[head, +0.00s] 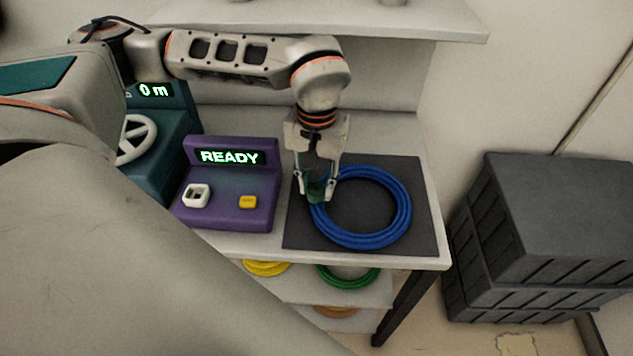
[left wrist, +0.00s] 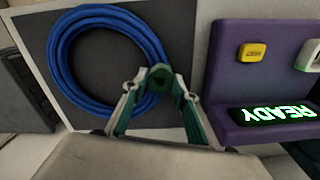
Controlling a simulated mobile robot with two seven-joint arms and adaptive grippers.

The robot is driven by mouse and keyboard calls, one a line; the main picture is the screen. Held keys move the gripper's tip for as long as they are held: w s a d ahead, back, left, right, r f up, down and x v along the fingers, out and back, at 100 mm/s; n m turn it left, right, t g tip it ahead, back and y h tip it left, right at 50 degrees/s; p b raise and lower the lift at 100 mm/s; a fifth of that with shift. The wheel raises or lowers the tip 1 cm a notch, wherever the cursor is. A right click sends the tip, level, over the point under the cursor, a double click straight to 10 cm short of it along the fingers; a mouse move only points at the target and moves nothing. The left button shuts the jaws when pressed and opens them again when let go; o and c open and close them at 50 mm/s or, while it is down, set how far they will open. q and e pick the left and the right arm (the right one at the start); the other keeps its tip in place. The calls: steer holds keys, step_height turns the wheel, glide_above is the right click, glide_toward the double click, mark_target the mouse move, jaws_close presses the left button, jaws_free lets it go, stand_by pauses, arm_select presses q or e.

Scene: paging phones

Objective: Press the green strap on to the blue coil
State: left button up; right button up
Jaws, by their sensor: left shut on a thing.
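The blue coil (head: 402,215) lies flat on a dark grey mat (head: 425,240) on the table. It also shows in the left wrist view (left wrist: 62,55). My left gripper (head: 318,192) points down at the coil's left side in the head view. It is shut on the green strap (head: 316,187), a small dark green piece at the fingertips. In the left wrist view the strap (left wrist: 160,76) sits between the fingertips, over the edge of the coil. I cannot tell whether the strap touches the coil. My right gripper is not in view.
A purple box (head: 228,215) with a lit READY display, a white socket and a yellow button stands left of the mat. A teal machine (head: 165,150) with a white wheel stands farther left. Coils lie on a shelf below. Dark grey crates (head: 545,225) stand at right.

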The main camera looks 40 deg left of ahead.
mark_target(317, 188)
arm_select(q)
steer(key=o, duration=0.9)
steer(key=shift+c, duration=0.2)
steer(key=o, duration=0.5)
steer(key=shift+c, duration=0.2)
steer(key=shift+r, duration=0.1)
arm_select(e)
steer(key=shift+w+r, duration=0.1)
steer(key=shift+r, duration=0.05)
arm_select(q)
steer(key=shift+r+p, duration=1.35)
steer(key=shift+r, duration=0.3)
steer(key=shift+r+p, duration=1.45)
steer(key=shift+r, duration=0.35)
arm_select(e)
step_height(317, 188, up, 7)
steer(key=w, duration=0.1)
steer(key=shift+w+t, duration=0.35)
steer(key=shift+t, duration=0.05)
arm_select(q)
steer(key=shift+f, duration=0.1)
